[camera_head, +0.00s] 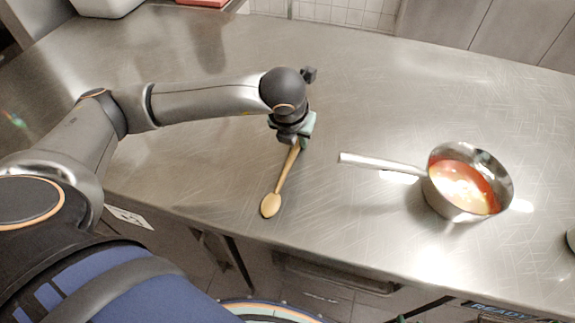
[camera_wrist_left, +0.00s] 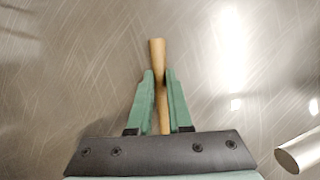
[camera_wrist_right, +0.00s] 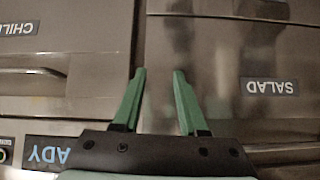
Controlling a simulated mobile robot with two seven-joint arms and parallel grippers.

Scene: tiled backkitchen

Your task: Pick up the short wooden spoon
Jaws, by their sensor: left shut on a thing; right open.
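The short wooden spoon (camera_head: 281,184) is in the head view near the front edge of the steel counter, its bowl toward the edge. My left gripper (camera_head: 302,143) is over its handle end, shut on the handle. In the left wrist view the handle (camera_wrist_left: 157,52) passes between the green fingers (camera_wrist_left: 159,85) of my left gripper and sticks out beyond them. I cannot tell whether the spoon touches the counter. My right gripper (camera_wrist_right: 159,75) shows only in its wrist view, open and empty in front of drawer fronts.
A steel saucepan (camera_head: 435,197) with reddish soup stands to the right, its handle (camera_head: 375,163) pointing toward my left gripper. A white container (camera_head: 105,5) and a red item (camera_head: 205,2) are at the back left. The counter (camera_head: 370,105) is clear behind the pan.

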